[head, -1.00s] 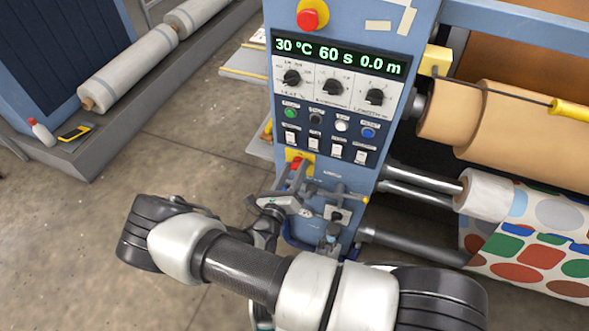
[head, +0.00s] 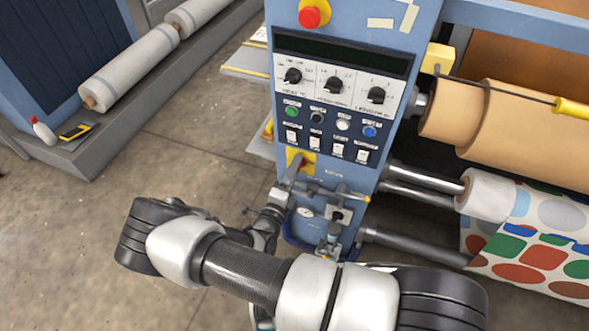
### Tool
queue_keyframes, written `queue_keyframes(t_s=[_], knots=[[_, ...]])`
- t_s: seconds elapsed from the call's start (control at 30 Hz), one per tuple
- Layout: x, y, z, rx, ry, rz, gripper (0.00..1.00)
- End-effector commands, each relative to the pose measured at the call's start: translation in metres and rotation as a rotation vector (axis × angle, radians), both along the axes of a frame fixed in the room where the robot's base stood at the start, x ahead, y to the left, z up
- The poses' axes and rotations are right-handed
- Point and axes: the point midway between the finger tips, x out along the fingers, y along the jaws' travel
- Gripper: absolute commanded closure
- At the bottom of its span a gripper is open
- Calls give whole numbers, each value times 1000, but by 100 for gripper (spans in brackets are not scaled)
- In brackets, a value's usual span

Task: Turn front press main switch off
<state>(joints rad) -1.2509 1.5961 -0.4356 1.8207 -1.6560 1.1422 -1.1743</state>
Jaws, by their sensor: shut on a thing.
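The front press main switch (head: 306,158) is a red knob on a yellow plate, low on the blue control panel (head: 388,40). My gripper (head: 295,170) reaches up to it from below and is shut on the red knob. The fingers and wrist hide part of the knob and plate, so its exact angle is hard to read. The display (head: 340,53) at the top of the panel is dark.
Dials, coloured buttons and white rocker switches (head: 315,143) sit just above the switch. A gauge and valve with a yellow-tipped lever (head: 345,196) are close to the right of my gripper. A red emergency button (head: 310,16) is higher up. Open floor lies left.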

Motion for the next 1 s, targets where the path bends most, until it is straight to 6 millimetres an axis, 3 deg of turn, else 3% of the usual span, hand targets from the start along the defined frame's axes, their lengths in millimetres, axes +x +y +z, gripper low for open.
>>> queue_keyframes(t_s=[0.3,0.8,0.83,0.93,1.0], knots=[[-1,-1,-2,-100,39,-2,82],[-1,-1,-2,-119,47,-2,82],[-1,-1,-2,-119,47,-2,58],[-1,-1,-1,-119,45,-1,41],[-1,0,-1,-119,45,-1,41]])
